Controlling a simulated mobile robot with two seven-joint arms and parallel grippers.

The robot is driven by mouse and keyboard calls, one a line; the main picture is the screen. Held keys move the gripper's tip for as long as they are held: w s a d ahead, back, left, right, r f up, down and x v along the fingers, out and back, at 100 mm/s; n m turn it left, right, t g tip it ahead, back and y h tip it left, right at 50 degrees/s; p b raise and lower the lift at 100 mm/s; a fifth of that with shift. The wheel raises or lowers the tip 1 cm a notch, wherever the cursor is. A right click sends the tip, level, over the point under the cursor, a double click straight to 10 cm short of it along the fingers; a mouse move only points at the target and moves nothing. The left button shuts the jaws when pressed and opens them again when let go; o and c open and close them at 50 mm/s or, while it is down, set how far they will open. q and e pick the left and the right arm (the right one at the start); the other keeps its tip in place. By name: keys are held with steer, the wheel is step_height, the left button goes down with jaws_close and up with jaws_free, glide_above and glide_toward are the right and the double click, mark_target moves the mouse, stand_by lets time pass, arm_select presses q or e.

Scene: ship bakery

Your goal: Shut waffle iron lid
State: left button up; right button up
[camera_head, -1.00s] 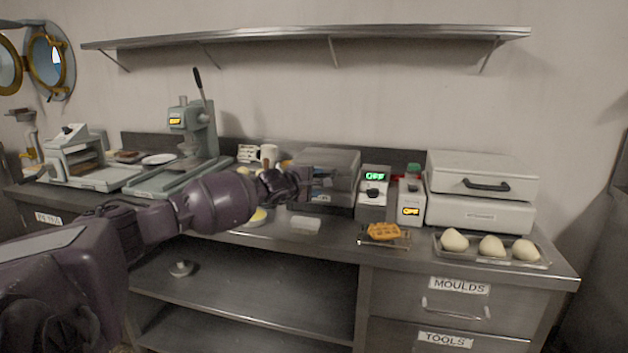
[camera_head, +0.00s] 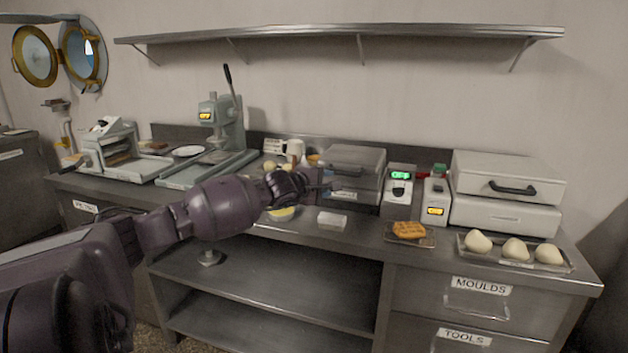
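A grey box-shaped appliance (camera_head: 362,160) stands on the counter in the middle of the head view; it looks like the waffle iron. Its lid appears down and level on the lower half, though I cannot tell if it is fully closed. My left gripper (camera_head: 322,187) is in front of its left front edge, with its fingers pointing right. The fingers are small and dark, so their opening and any contact are unclear. A golden waffle (camera_head: 409,230) lies on a small tray in front. My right gripper is out of view.
Two control boxes (camera_head: 400,188) stand right of the appliance. A white lidded machine (camera_head: 505,200) with a black handle is further right, behind a tray of pale dough balls (camera_head: 515,250). A small white block (camera_head: 332,220) and a green press (camera_head: 222,125) are also on the counter.

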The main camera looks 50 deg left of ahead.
arm_select(q)
steer(key=shift+p+v, duration=0.3)
steer(key=shift+v, duration=1.15)
